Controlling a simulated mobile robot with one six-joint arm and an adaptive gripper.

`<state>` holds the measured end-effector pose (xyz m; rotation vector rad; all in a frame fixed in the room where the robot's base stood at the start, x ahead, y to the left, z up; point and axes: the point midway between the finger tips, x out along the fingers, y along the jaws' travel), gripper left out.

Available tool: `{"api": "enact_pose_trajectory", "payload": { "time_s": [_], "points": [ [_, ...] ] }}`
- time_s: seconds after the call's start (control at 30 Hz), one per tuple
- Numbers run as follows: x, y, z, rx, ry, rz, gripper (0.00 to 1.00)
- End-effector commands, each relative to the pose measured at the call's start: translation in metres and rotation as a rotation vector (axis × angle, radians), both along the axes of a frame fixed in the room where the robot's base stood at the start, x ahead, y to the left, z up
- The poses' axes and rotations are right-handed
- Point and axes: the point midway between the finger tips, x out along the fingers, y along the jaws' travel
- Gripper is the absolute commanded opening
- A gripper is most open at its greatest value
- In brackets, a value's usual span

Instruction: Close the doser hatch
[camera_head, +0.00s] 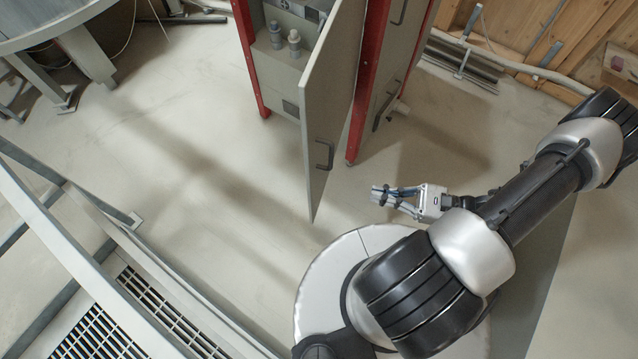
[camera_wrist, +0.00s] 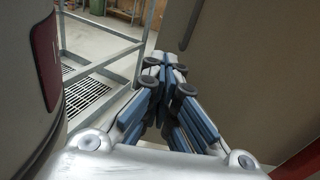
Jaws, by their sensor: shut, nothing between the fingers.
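The doser hatch (camera_head: 327,105) is a tall grey door standing open, swung out from the front of a red-framed cabinet. A dark bar handle (camera_head: 323,154) is on its right face, near the free edge. My gripper (camera_head: 378,194) is shut and empty, to the right of the hatch's free edge and apart from it in the head view. In the wrist view the shut fingers (camera_wrist: 166,66) point forward. A large grey-brown panel (camera_wrist: 250,70), which looks like the hatch, fills the right side there, with a dark curved handle (camera_wrist: 190,25) near its edge.
The open cabinet compartment (camera_head: 283,58) holds small grey fittings. A red post (camera_head: 366,90) and another grey panel with handles stand right of the hatch. A metal frame with floor grating (camera_head: 100,335) is at lower left. The floor left of the hatch is clear.

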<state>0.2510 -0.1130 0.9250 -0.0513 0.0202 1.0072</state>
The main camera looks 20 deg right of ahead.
Motion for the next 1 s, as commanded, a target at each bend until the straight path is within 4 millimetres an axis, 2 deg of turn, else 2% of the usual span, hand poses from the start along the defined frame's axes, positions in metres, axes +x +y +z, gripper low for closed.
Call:
{"api": "enact_pose_trajectory", "payload": {
  "time_s": [0.27, 0.73, 1.0],
  "points": [
    [0.004, 0.008, -0.008, 0.057, 0.003, -0.067, 0.00],
    [0.057, 0.085, -0.009, 0.055, 0.006, -0.058, 0.00],
    [0.077, 0.110, -0.008, 0.054, 0.004, -0.062, 0.00]
  ]
}}
